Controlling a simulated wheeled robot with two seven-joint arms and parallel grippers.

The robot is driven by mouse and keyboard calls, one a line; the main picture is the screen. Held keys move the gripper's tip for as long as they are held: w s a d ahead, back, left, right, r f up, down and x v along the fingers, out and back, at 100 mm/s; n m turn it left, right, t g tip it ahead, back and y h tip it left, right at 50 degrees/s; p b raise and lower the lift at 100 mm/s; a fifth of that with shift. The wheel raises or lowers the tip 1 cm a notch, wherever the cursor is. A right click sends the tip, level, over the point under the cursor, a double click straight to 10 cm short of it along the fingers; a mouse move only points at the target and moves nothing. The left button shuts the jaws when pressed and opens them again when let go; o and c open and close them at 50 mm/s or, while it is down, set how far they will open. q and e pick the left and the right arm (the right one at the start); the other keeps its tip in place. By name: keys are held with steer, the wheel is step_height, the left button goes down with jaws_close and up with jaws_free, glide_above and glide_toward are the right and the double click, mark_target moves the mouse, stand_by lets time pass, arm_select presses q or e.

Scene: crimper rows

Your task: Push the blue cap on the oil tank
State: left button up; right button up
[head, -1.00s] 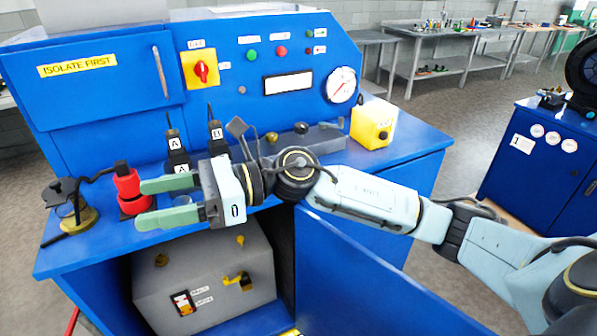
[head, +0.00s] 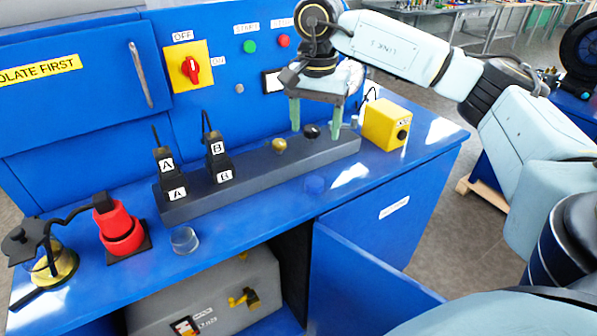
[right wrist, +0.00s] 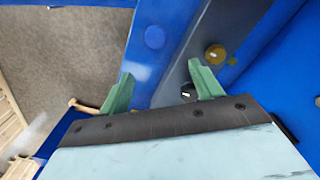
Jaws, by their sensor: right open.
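A small round blue cap (head: 315,184) lies flush on the blue bench top, in front of the dark grey rail. It also shows as a blue disc in the right wrist view (right wrist: 155,37). No tank is visible beneath it. My right gripper (head: 316,118) points down over the right part of the rail, behind the blue cap in the head view. Its green fingers are open and apart, with a black knob (head: 311,131) between or just beyond them. Contact with the rail cannot be told. My left gripper is not in view.
The rail (head: 250,166) carries a brass knob (head: 279,145) and plugs A and B. A yellow box (head: 387,125) stands to its right. A red device (head: 120,230), glass cup (head: 184,240) and brass-based jar (head: 50,265) are left. An open door (head: 365,285) hangs below.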

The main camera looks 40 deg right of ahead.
glide_above(316, 179)
step_height(316, 179, down, 7)
steer(key=shift+r, duration=0.1)
step_height(316, 179, down, 2)
steer(key=shift+f+p, duration=0.1)
steer(key=shift+p, duration=0.35)
step_height(316, 179, down, 3)
steer(key=shift+r, duration=0.2)
steer(key=shift+f, duration=0.6)
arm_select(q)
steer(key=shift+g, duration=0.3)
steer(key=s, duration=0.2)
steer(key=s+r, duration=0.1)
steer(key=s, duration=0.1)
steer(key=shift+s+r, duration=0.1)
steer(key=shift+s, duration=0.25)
arm_select(e)
steer(key=c, duration=1.1)
